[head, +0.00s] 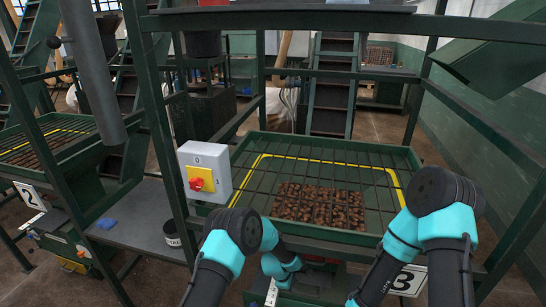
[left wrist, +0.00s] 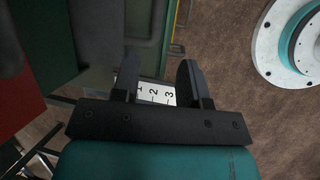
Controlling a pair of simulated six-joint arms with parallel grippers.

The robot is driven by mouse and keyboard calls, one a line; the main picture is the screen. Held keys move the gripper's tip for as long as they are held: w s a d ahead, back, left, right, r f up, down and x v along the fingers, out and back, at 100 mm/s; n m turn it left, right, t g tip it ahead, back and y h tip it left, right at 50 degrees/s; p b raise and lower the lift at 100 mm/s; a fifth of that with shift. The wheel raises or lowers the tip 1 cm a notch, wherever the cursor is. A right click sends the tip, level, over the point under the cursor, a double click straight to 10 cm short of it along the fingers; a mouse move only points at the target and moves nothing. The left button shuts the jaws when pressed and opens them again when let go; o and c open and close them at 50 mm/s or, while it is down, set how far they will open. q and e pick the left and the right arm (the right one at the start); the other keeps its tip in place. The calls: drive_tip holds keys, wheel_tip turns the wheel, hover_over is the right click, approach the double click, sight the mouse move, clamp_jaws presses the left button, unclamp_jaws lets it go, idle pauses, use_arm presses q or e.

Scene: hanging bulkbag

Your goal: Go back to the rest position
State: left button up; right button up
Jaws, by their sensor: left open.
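My left arm comes in from the lower left in the head view, and its teal wrist parts sit below the front edge of the green tray (head: 300,229). In the left wrist view my left gripper (left wrist: 157,75) is open, with its two black fingers apart. A white label (left wrist: 155,94) with the numbers 1, 2 and 3 shows between the fingers; I see no object held. My right arm stands at the lower right in the head view, and its gripper is out of view. I cannot make out a bag in these views.
The tray has a dark grid and a pile of brown pieces (head: 320,205). A grey switch box (head: 205,172) with a red knob is fixed to a green post left of the tray. A dark side shelf (head: 150,220) holds a blue item. Green frame posts surround the tray.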

use_arm(q)
drive_tip(key=s+a+r+m, duration=0.1)
drive_tip(key=s+a+m, duration=0.1)
drive_tip(key=s+a, duration=0.3)
drive_tip(key=s+a+r+m+y, duration=0.1)
drive_tip(key=s+a+m, duration=0.1)
drive_tip(key=a, duration=0.6)
drive_tip(key=s+a+m, duration=0.2)
drive_tip(key=s+a, duration=0.2)
drive_tip(key=a, duration=0.2)
drive_tip(key=s+a+r+m, duration=0.3)
drive_tip(key=s+a, duration=0.3)
drive_tip(key=s, duration=0.2)
drive_tip(key=s+a+r+m, duration=0.3)
drive_tip(key=s+a, duration=0.3)
drive_tip(key=s, duration=0.2)
drive_tip(key=shift+s+a+r, duration=0.3)
drive_tip(key=shift+a+r, duration=0.1)
idle(2.1)
